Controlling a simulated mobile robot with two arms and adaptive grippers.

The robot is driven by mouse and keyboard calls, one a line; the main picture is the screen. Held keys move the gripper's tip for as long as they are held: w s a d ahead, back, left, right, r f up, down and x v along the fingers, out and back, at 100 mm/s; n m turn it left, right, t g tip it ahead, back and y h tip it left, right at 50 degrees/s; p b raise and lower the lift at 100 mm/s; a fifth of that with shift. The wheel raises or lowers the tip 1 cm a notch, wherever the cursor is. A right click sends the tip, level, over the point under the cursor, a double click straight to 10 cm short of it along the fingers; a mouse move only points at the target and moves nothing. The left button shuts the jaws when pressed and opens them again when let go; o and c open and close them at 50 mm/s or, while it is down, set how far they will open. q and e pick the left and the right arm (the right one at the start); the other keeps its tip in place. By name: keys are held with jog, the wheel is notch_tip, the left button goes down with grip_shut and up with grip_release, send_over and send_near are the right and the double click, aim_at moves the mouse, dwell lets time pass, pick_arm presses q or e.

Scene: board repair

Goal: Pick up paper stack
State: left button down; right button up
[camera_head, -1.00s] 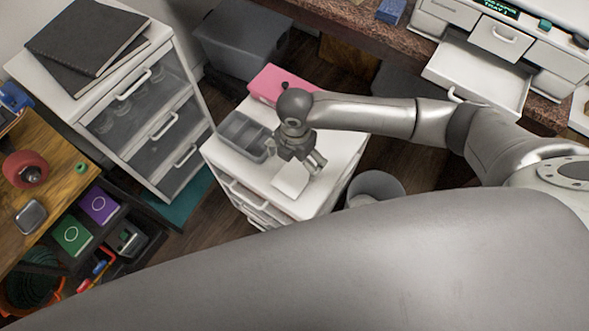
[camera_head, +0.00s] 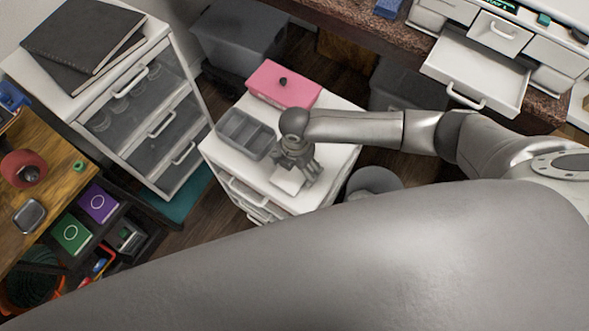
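The paper stack (camera_head: 287,180) is a small white block of sheets on the front part of the low white drawer cabinet's top. My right gripper (camera_head: 298,170) points down right over the stack, with its fingers spread apart at the stack's rear and right side. The fingers hide part of the stack, and I cannot tell whether they touch it. The stack appears to rest on the cabinet top. My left gripper is out of the picture.
The low white cabinet (camera_head: 225,163) also holds a grey divided tray (camera_head: 245,134) and a pink box (camera_head: 285,84) with a dark knob. A round grey bin (camera_head: 373,180) stands at its right. A taller drawer unit (camera_head: 150,120) with black notebooks (camera_head: 80,38) stands left.

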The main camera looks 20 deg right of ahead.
jog(key=c, duration=0.8)
jog(key=shift+r, duration=0.1)
